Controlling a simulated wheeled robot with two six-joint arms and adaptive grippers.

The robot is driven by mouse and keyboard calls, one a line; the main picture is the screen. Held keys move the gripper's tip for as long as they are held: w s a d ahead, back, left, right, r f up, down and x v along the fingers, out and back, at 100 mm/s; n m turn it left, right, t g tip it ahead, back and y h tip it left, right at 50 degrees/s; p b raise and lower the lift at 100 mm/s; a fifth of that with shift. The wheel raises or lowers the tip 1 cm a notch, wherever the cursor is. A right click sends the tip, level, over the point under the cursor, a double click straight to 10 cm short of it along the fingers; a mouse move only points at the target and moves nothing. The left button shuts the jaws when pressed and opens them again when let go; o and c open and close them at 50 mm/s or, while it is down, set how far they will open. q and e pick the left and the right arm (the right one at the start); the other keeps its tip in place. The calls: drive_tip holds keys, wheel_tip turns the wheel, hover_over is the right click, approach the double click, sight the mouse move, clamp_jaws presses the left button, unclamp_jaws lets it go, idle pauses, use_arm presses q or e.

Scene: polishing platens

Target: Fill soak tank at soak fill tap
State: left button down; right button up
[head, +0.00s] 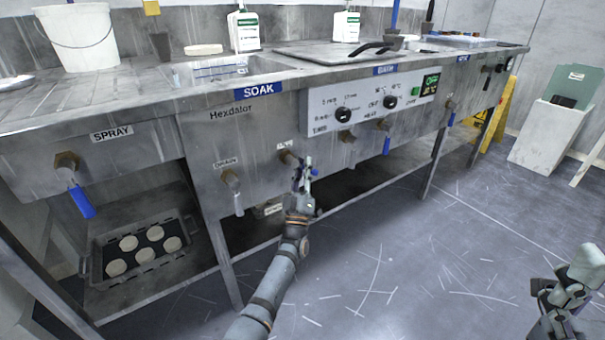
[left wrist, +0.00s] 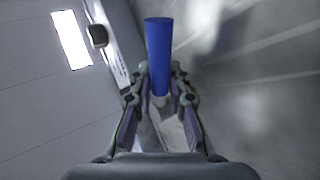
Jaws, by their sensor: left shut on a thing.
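The soak tank (head: 222,68) is the sunken basin in the counter above the blue SOAK label (head: 258,89). Its fill tap (head: 289,158) sticks out of the front panel under a small, hard-to-read label. My left gripper (head: 304,175) is at this tap, shut on its blue lever handle (left wrist: 158,50). In the left wrist view the handle stands between the two fingers, its far end beyond the tips. Much of the handle is hidden by the gripper in the head view. My right gripper (head: 548,294) hangs at the lower right, away from the bench; its fingers are unclear.
The DRAIN tap (head: 231,178) with a pale lever is just left of the fill tap. A SPRAY tap (head: 67,160) has a blue lever. A crate (head: 97,268) with several pale discs sits on the lower shelf. The floor (head: 400,250) in front is clear.

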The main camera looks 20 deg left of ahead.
use_arm(q)
drive_tip(key=shift+w+d+f+n+y+b, duration=0.1)
drive_tip(key=shift+f+n+y+b, duration=0.05)
drive_tip(key=shift+n+y+b, duration=0.7)
drive_tip(key=shift+r+n+y+b, duration=0.2)
drive_tip(key=shift+n+y+b, duration=0.05)
drive_tip(key=shift+y+b, duration=0.2)
drive_tip(key=c, duration=1.5)
unclamp_jaws()
drive_tip(key=shift+r, duration=0.1)
drive_tip(key=shift+c, duration=0.2)
drive_tip(key=v, duration=1.2)
drive_tip(key=shift+w, duration=0.1)
